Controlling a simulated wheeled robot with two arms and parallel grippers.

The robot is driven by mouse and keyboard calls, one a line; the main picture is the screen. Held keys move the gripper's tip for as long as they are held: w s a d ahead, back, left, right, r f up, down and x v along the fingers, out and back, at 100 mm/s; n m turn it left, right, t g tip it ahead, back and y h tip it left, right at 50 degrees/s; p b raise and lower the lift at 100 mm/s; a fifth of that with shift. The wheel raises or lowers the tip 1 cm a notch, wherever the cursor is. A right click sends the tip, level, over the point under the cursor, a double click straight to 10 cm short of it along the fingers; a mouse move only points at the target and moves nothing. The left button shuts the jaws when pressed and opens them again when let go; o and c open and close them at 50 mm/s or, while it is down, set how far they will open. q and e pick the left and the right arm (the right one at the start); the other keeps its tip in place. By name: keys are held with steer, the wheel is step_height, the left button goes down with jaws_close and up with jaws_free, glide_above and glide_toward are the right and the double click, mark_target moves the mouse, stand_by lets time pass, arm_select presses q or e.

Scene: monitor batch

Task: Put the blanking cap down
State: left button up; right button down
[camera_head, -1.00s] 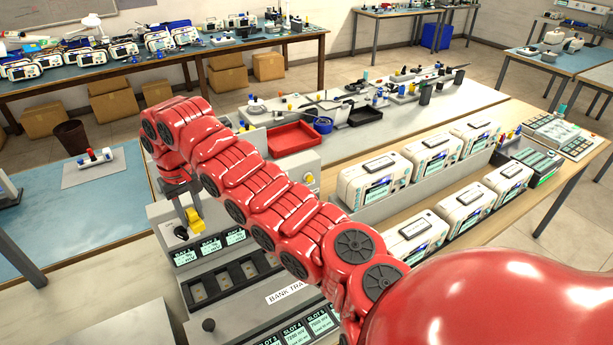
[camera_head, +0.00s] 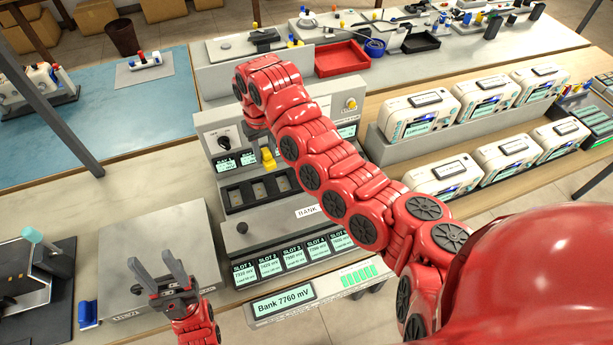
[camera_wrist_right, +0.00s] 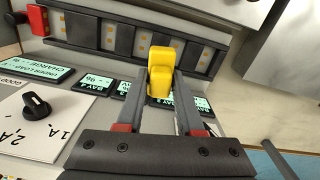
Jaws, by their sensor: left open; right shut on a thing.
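The yellow blanking cap (camera_head: 268,160) is held by my right gripper (camera_head: 266,150), above the front of the grey test station (camera_head: 205,125). In the right wrist view the cap (camera_wrist_right: 160,75) sits between the fingertips of my right gripper (camera_wrist_right: 161,92), which are shut on it. Behind it in that view is a row of bays (camera_wrist_right: 130,38) and lit bay displays (camera_wrist_right: 90,85). Its gap to the station cannot be judged. My left gripper (camera_head: 162,262) is open and empty, fingers pointing up the picture, by the grey box at lower left.
The grey box (camera_head: 150,230) stands left of the station. A red tray (camera_head: 340,58) and a black tray (camera_head: 421,41) lie behind. White monitors (camera_head: 420,110) stand in rows at the right. A black knob (camera_wrist_right: 36,105) stands beside the displays. The blue mat (camera_head: 150,105) has free room.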

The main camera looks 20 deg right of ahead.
steer(key=shift+m, duration=0.8)
steer(key=s+f, duration=0.2)
steer(key=s, duration=0.1)
steer(key=s+d+f+p, duration=0.1)
steer(key=s, duration=0.3)
steer(key=s+d+f+p, duration=0.1)
steer(key=s+f, duration=0.1)
steer(key=s, duration=0.2)
steer(key=shift+s+f, duration=0.1)
steer(key=shift+f, duration=0.25)
steer(key=shift+s+d+f, duration=0.25)
steer(key=shift+s+d, duration=0.1)
steer(key=shift+w+d+f+p, duration=0.3)
steer(key=shift+w+d, duration=1.1)
steer(key=shift+w, duration=0.7)
steer(key=shift+w+d+f+p, duration=0.25)
steer(key=shift+w+d+p, duration=0.2)
steer(key=shift+w+d, duration=1.25)
steer(key=shift+w+d+f+p, duration=0.3)
steer(key=shift+w+d, duration=0.75)
steer(key=shift+w, duration=1.4)
steer(key=shift+w+d+f+p, duration=0.15)
steer(key=shift+f+p, duration=0.15)
steer(key=shift+f, duration=0.55)
steer(key=shift+w+d+f+p, duration=0.1)
steer(key=shift+f+p, duration=0.15)
steer(key=shift+f, duration=0.55)
steer(key=shift+f, duration=0.15)
